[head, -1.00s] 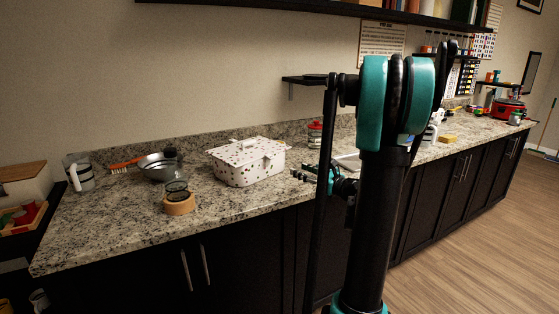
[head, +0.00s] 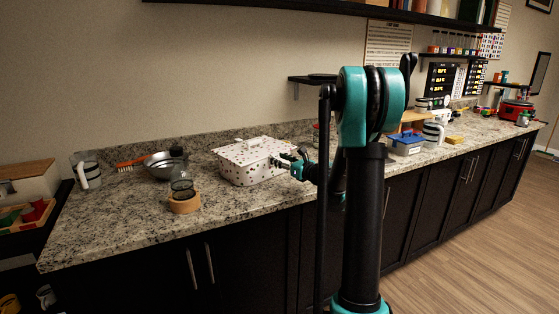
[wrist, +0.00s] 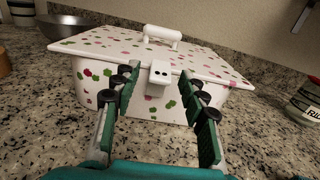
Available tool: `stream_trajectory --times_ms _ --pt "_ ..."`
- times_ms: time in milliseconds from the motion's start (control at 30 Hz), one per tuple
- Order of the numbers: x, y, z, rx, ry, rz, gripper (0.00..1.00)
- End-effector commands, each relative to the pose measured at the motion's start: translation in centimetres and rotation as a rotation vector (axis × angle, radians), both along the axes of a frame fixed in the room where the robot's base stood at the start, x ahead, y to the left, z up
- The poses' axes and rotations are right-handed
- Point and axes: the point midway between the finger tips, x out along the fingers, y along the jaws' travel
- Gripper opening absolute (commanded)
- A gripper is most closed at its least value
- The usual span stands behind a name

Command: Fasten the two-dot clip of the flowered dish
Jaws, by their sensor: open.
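The flowered dish (head: 240,171) is a white lidded box with pink and green flowers, standing on the granite counter. In the wrist view the flowered dish (wrist: 90,85) fills the middle, its lid (wrist: 110,45) tilted in the picture with a white handle on top. The white two-dot clip (wrist: 160,74) sits at the middle of the near rim, two dark dots on its face. My gripper (wrist: 160,90) is open and empty, its two fingers either side of the clip and in front of the dish wall. In the head view my gripper (head: 290,160) is at the dish's right side.
A metal bowl (head: 158,165), a glass jar on a wooden ring (head: 184,203), and a striped mug (head: 88,172) stand left of the dish. A labelled jar (wrist: 306,103) stands at the right. Counter in front of the dish is clear.

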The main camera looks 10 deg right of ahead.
Motion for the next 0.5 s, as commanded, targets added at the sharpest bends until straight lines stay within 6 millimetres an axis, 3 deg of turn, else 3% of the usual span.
stream_trajectory --times_ms 200,500 --pt "0.02 0.0 0.0 0.0 0.0 0.0 0.43" --pt "0.0 -0.02 0.0 0.0 0.0 0.0 0.06"
